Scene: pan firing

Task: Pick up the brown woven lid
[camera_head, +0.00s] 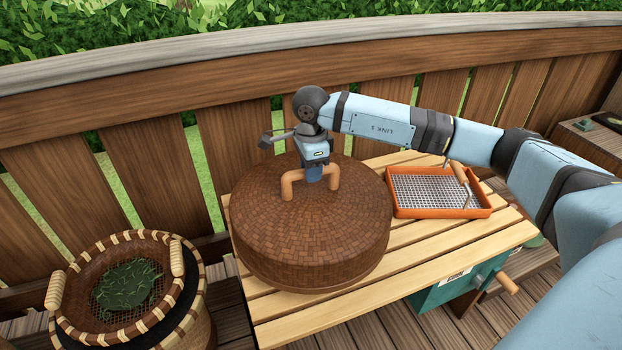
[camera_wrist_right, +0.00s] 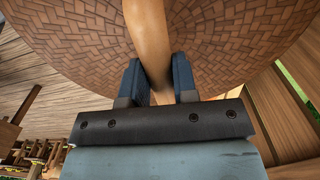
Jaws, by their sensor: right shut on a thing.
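The brown woven lid (camera_head: 300,235) is round and domed, with a light wooden arched handle (camera_head: 288,186) on top. In the head view it sits on or just over the slatted wooden table; any gap beneath it is hard to tell. My right gripper (camera_head: 315,176) comes down from above and is shut on the handle. In the right wrist view, the two dark fingers (camera_wrist_right: 160,80) stand on either side of the handle (camera_wrist_right: 148,35), with the lid's woven surface (camera_wrist_right: 230,40) behind. My left gripper is not in view.
An orange tray (camera_head: 400,212) with a mesh and a wooden-handled tool lies on the table (camera_head: 420,262), right of the lid. A woven basket (camera_head: 190,290) holding green leaves stands at lower left. A wooden fence (camera_head: 235,140) runs behind. A green box (camera_head: 430,300) is under the table.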

